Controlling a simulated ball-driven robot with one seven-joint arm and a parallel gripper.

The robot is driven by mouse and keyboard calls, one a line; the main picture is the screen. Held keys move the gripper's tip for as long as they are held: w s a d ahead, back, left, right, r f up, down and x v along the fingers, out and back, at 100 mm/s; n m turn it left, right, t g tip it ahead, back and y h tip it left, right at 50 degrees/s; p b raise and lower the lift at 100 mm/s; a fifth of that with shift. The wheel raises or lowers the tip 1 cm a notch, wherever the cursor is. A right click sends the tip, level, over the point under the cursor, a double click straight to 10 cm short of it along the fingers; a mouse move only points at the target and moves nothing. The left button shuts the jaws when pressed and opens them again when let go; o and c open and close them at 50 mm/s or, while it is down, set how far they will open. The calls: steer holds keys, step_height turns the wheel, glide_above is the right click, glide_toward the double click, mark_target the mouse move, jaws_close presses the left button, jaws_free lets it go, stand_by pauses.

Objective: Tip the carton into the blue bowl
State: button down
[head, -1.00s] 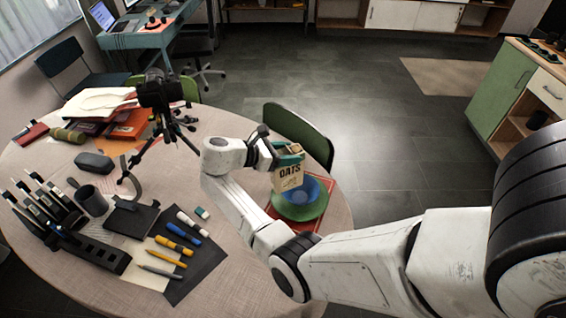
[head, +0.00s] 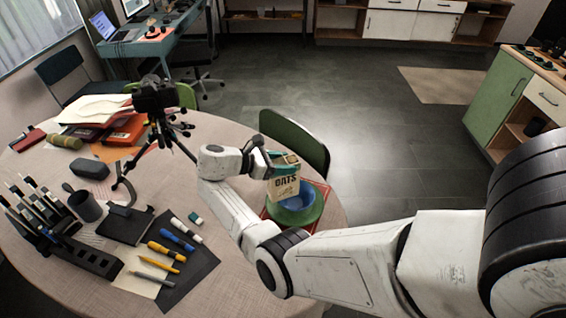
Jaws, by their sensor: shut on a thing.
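The oats carton (head: 284,187), cream with a green top and the word OATS, is held in the air over the left part of the blue bowl (head: 309,196). It looks nearly upright, with only a slight tilt. My gripper (head: 270,164) is shut on the carton near its upper left side; the fingertips are mostly hidden. The blue bowl sits on a green plate (head: 298,215), and the carton hides its left side. I cannot tell whether anything has come out into the bowl.
A red mat (head: 270,213) lies under the plate. A tripod with a camera (head: 157,97) stands on the table left of my gripper. A green chair (head: 295,140) is behind the bowl. A mug (head: 85,205), pens and a black rack (head: 75,251) fill the table's left front.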

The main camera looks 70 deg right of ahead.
steer(key=shift+f+t+y, duration=0.25)
steer(key=shift+t+y, duration=0.25)
steer(key=shift+f, duration=0.2)
